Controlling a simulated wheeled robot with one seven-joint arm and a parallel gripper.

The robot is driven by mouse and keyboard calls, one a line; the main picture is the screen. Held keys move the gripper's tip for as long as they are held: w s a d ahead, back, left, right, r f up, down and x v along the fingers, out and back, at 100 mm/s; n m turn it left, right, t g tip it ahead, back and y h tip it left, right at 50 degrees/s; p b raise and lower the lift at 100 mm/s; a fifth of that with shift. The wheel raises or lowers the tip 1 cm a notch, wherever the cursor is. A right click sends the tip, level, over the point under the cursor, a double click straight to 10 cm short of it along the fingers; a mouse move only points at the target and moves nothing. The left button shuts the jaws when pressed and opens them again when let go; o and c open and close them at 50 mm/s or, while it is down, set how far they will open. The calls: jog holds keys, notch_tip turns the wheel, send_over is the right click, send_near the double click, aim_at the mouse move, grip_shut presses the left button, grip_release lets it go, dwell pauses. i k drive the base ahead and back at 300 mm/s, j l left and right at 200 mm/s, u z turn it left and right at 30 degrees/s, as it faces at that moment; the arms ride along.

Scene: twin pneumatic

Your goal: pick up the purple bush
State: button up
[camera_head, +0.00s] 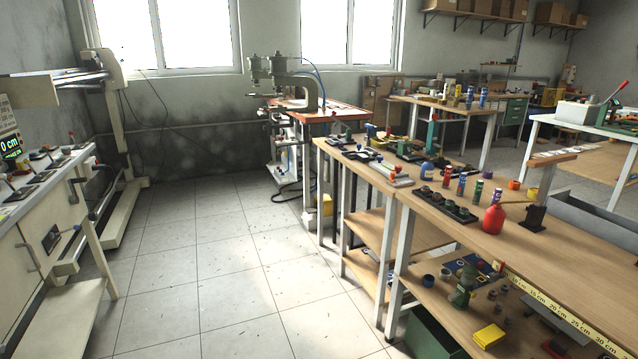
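On the near right workbench (560,235), a small orange ring-like piece (513,184) and a yellow one (532,192) sit behind a red bottle (494,219). On the shelf below lie small grey-blue ring-like pieces (428,281), too small to tell in detail. My gripper is not in view.
Several spray cans (461,185) and a black block rack (445,205) stand on the workbench. A yellow box (489,336) is on the lower shelf. A cream machine (60,240) stands at left. The tiled floor (220,260) between is clear.

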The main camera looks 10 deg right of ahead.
aim_at(488, 174)
jog(key=i+z, duration=0.4)
jog(key=i+j+z, duration=0.1)
jog(key=i+z, duration=0.25)
jog(key=i+j+z, duration=0.25)
jog(key=i+z, duration=0.15)
